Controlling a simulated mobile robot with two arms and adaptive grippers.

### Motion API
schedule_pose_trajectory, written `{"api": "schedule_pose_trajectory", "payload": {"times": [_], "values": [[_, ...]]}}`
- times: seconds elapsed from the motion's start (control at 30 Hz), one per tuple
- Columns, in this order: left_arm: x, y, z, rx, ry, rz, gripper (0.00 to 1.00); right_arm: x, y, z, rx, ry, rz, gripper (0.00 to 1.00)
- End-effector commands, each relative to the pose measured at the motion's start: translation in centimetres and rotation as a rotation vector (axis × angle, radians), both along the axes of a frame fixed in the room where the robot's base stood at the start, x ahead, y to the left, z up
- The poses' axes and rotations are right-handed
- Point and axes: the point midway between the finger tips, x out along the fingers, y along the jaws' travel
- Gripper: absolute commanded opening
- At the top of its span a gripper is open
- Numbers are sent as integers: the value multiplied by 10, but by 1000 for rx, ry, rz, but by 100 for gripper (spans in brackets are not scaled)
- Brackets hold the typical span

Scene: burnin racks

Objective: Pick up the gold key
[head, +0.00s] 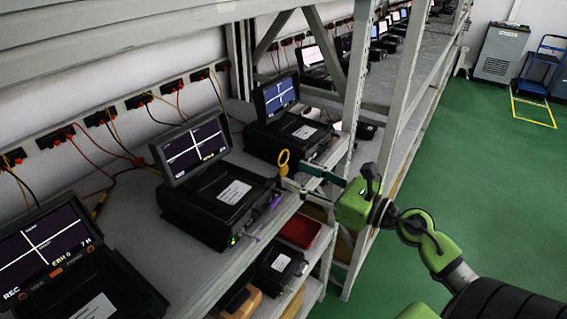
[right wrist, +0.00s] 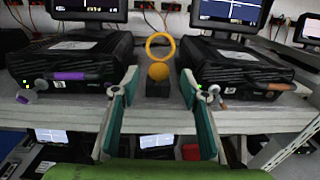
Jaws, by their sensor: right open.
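The gold key (head: 284,162) has a ring-shaped top and stands upright near the shelf's front edge, in the gap between two black test units. In the right wrist view, its ring (right wrist: 160,35) sits above a round gold part, with a small dark block (right wrist: 158,90) below. My right gripper (head: 298,176) is open, its teal fingers pointing at the key from the aisle side. In the right wrist view the key appears between the two fingertips (right wrist: 158,76). I cannot tell whether the fingers touch it. My left gripper is not in view.
One black unit (head: 215,200) with a raised screen stands nearer, another (head: 290,138) farther along the shelf. A grey rack post (head: 352,90) rises close to my right arm. A red tray (head: 300,231) is on the lower shelf. The green floor (head: 460,200) at right is clear.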

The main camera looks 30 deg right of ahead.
Motion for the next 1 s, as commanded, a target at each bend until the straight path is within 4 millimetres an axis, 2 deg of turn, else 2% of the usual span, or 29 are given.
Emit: {"api": "schedule_pose_trajectory", "payload": {"times": [0.23, 0.4, 0.7, 0.83, 1.0], "values": [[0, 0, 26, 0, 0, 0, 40, 28, 12, 6, 0, -2, 1, 41], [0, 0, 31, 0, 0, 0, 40, 43, 18, 2, -1, -1, 1, 41], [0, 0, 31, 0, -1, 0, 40, 46, 19, -1, 0, 0, 0, 41], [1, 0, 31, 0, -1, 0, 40, 46, 19, -1, 0, -1, 0, 7], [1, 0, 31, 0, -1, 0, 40, 46, 19, 0, 0, -1, 0, 7]]}}
